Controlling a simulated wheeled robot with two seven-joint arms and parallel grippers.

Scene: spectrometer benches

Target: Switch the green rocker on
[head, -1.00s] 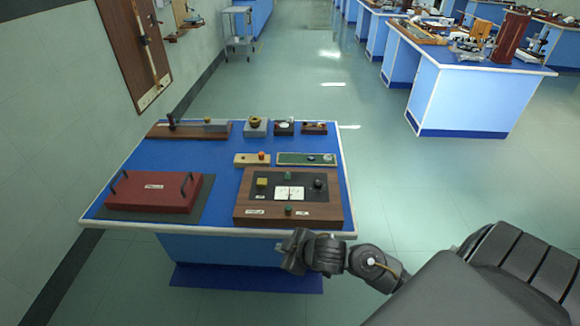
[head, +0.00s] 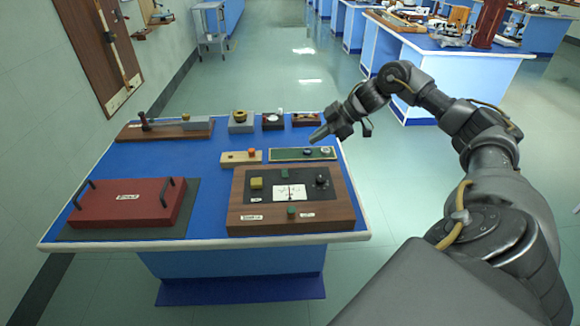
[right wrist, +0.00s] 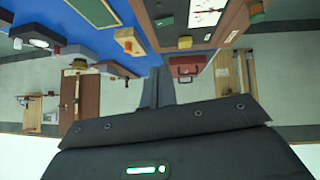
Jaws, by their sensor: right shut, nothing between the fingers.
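A wooden instrument board (head: 245,222) with a black panel (head: 305,178) lies at the front right of the blue bench. One small green piece (head: 291,211) sits at its front edge, and another (head: 285,173) at the panel's back edge. I cannot tell which is the rocker or how either is set. My right gripper (head: 313,140) is shut and empty, above the back right of the bench by the green strip. In the right wrist view its fingers (right wrist: 156,88) point toward the bench, and the board (right wrist: 160,38) is at the top. My left gripper is out of view.
The board also carries a yellow knob (head: 256,183), a white dial (head: 289,192) and a black knob (head: 321,179). A green strip (head: 285,154) and a pale block (head: 231,157) lie behind it. A red lidded box (head: 125,203) lies left. Several small instruments line the back.

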